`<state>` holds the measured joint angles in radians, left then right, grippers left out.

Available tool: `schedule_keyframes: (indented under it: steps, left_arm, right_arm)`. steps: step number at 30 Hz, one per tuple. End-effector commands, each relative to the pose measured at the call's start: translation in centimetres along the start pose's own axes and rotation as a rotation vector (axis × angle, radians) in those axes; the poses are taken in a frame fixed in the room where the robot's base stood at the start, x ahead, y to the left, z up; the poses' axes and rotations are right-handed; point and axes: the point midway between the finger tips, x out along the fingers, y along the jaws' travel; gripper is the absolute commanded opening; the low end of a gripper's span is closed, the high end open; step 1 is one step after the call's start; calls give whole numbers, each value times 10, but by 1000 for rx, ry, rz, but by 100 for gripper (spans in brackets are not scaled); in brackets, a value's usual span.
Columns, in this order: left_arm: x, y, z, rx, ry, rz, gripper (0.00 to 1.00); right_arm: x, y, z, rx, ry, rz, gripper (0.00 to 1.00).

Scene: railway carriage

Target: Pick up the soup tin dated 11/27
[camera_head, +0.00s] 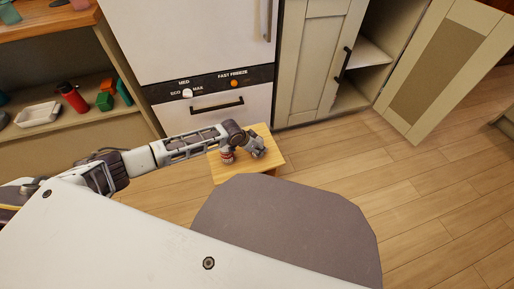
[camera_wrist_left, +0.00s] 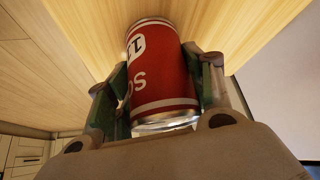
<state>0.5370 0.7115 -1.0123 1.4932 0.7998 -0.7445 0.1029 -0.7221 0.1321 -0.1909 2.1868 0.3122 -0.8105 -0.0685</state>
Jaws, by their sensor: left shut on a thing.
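My left gripper (camera_head: 257,147) is over the small wooden stool (camera_head: 273,158) in the head view. In the left wrist view my left gripper (camera_wrist_left: 160,98) is shut on a red soup tin (camera_wrist_left: 163,75) with white lettering and silver rims, held between its two green-padded fingers. No date can be read on the side that shows. In the head view a small red and white tin (camera_head: 227,156) is on the stool, beside the gripper and partly under my arm. I cannot tell whether it is the gripped one. My right gripper is not in view.
A white fridge (camera_head: 190,45) stands behind the stool. To its right an open cabinet door (camera_head: 445,75) juts over the floor. Shelves at the left hold a red bottle (camera_head: 72,97), a white tray (camera_head: 38,114) and green items. The wooden floor (camera_head: 420,200) at the right is clear.

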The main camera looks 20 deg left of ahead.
Motion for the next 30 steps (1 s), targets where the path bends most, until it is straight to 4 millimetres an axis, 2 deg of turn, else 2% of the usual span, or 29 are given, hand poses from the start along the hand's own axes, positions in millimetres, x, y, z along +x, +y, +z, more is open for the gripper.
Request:
schedule_keyframes:
  steps: [8,14,30]
  left_arm:
    - [-3,0,-3,0,2,0,18]
    - [-13,0,-9,0,1,0,18]
    - [-64,0,-41,0,2,0,18]
  right_arm:
    - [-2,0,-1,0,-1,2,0]
    - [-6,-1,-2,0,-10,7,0]
    - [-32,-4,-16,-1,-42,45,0]
